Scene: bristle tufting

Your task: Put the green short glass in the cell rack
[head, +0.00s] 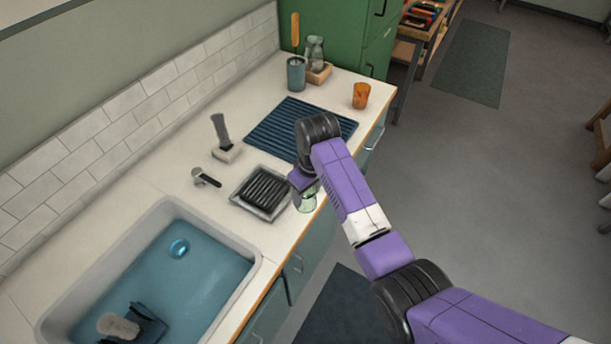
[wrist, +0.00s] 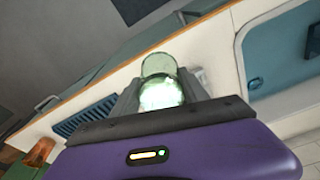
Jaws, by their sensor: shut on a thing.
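The green short glass (head: 307,202) is clear pale green and hangs below my gripper (head: 303,181) at the counter's front edge, right of a small slatted tray. In the wrist view the glass (wrist: 159,66) is held between the two fingers of my gripper (wrist: 160,85), its rounded end pointing away from the palm. The glass looks apart from the counter, but its exact height is hard to tell. I cannot make out a clear cell rack; the square tray with dark slats (head: 263,191) is the nearest rack-like thing.
A blue ribbed mat (head: 272,132) lies behind my wrist, with an orange tumbler (head: 361,95) to its right. A blue cup (head: 296,74) holds a brush. A sink (head: 258,262) with blue water is front left.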

